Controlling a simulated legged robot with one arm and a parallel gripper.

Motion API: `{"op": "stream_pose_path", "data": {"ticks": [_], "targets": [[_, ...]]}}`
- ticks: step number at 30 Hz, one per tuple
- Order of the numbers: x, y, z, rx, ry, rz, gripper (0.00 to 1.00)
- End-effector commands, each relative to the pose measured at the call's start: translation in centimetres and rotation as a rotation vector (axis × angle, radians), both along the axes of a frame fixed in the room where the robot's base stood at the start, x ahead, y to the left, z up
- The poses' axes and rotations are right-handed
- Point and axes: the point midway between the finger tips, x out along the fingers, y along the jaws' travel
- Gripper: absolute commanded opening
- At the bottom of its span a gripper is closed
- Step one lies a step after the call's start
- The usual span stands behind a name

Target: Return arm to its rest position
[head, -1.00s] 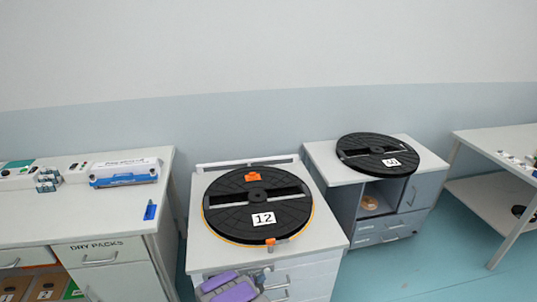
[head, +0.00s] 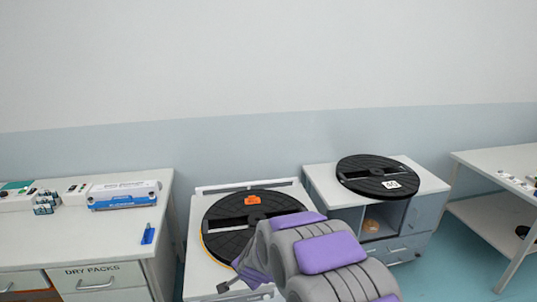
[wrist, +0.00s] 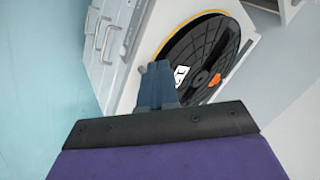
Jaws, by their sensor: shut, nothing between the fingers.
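My arm, grey with purple pads, rises from the bottom of the head view across the front of the middle cabinet. My gripper (wrist: 155,72) shows in the wrist view as blue-grey fingers close together, shut and empty. In that view it points toward the cabinet and its reel, touching nothing that I can see. In the head view the arm hides part of the black reel (head: 228,218), its number label and the cabinet's front. The reel has an orange piece (head: 252,199) on top and a yellow edge; it also shows in the wrist view (wrist: 190,45).
A second black reel (head: 365,168) lies on the cabinet to the right. A left bench (head: 90,235) holds a blue-and-white box (head: 123,196) and a blue item (head: 148,234). A white table (head: 500,162) stands far right. Teal floor shows between the furniture.

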Motion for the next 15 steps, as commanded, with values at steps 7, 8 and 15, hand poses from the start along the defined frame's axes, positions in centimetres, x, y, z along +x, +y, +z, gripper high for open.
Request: {"op": "stream_pose_path", "data": {"ticks": [7, 8, 15], "targets": [[-6.9, -3.4, 5.8, -0.059, 0.084, 0.207, 0.0], [-7.9, -3.9, 6.4, -0.068, 0.095, 0.23, 0.0], [-16.3, -8.4, 10.0, -0.155, 0.198, 0.413, 0.0]]}}
